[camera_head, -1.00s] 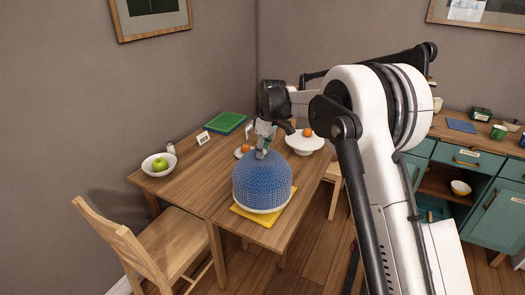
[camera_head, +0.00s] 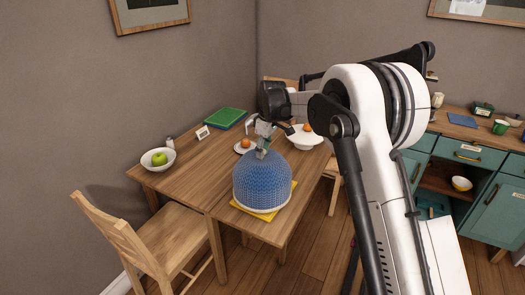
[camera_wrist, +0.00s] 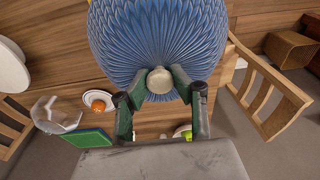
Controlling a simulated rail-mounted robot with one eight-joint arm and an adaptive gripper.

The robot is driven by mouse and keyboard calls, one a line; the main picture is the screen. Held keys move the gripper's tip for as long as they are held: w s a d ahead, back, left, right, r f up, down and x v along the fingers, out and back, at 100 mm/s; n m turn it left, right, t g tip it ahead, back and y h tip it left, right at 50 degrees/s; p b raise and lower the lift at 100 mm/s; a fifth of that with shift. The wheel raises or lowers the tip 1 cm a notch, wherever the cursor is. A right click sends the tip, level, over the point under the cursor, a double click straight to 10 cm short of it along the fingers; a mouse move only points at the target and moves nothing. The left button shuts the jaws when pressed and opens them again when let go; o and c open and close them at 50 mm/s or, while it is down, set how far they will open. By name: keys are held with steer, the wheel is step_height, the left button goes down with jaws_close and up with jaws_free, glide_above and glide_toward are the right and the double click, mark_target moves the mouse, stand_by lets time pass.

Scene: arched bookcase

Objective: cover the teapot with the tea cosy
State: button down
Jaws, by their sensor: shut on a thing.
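The tea cosy (camera_head: 262,186) is a blue ribbed dome with a white rim, upright over a yellow mat (camera_head: 286,205) on the wooden table. My gripper (camera_head: 262,152) is above the dome. In the wrist view its two fingers (camera_wrist: 160,84) are shut on the cosy's cream top knob (camera_wrist: 159,80), with the blue ribs (camera_wrist: 157,35) spreading beyond. No teapot shows in any view; whatever is under the cosy is hidden. The rim is very close to the mat, but I cannot tell whether it touches.
A wooden chair (camera_head: 165,240) stands at the front left. Teal cabinets (camera_head: 490,205) are at right.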

steer(key=shift+f, duration=0.45)
steer(key=c, duration=1.4)
jaws_free()
steer(key=shift+c, duration=0.2)
step_height(320, 180, up, 12)
steer(key=d, duration=0.2)
steer(key=s+d+r+m+t, duration=0.1)
steer(key=s+d+r+m, duration=0.2)
steer(key=s+d+r, duration=0.6)
steer(key=s+d+r+m+t, duration=0.1)
steer(key=s+d+m, duration=0.1)
steer(key=s, duration=0.5)
steer(key=s+d+r+m+t, duration=0.1)
steer(key=s+d+m, duration=0.15)
steer(key=s, duration=0.45)
steer(key=s+d+f+m+t, duration=0.1)
steer(key=s+d+f, duration=0.3)
steer(key=s, duration=0.8)
steer(key=s+d+f+m+t+h, duration=0.1)
steer(key=s+d+f+m, duration=0.3)
steer(key=s, duration=0.7)
steer(key=shift+s+d+f+t+h, duration=0.2)
steer(key=shift+s+f+t+h, duration=0.15)
steer(key=shift+f+t, duration=0.45)
